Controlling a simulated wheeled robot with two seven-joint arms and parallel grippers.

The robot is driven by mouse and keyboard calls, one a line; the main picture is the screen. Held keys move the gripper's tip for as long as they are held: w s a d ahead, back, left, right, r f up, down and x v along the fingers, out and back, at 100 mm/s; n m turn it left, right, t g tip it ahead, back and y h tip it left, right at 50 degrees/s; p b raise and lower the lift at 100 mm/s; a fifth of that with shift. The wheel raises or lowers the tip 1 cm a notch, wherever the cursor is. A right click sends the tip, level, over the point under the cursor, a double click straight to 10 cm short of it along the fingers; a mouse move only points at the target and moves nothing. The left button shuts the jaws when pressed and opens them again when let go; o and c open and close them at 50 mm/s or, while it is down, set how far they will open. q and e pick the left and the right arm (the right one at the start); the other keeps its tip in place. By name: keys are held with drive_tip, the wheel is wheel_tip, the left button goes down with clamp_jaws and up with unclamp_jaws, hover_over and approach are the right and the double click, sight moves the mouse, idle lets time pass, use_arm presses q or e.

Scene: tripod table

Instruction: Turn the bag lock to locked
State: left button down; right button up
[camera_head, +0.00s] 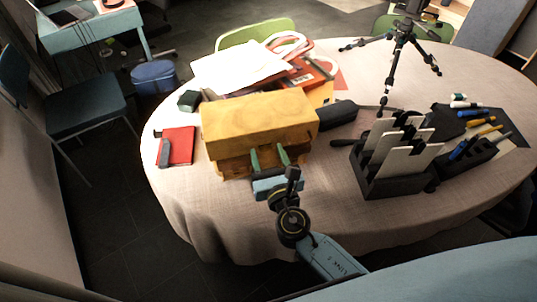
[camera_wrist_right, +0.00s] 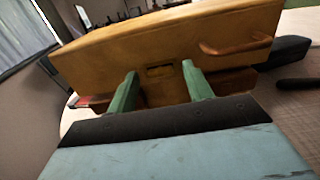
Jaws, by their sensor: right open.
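The bag (camera_head: 258,118) is a yellow-tan leather case on the table, with its front face toward me. In the right wrist view the bag (camera_wrist_right: 110,62) fills the upper middle, with a brown handle-like strip at its right. A small dark slotted lock plate (camera_wrist_right: 160,70) sits on its front, between my fingers in the picture. My right gripper (camera_head: 268,157) is open at the bag's front, its two green fingers apart on either side of the lock plate in the right wrist view (camera_wrist_right: 160,82). I cannot tell whether the fingers touch the bag. My left gripper is not in view.
The round table (camera_head: 185,205) has a pale cloth. A red notebook (camera_head: 179,146) lies left of the bag, and papers (camera_head: 235,68) are stacked behind. A black case (camera_head: 337,114), a black organizer (camera_head: 385,182) and a tripod (camera_head: 400,55) stand right. Clear cloth lies in front.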

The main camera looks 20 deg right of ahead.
drive_tip(key=c, duration=1)
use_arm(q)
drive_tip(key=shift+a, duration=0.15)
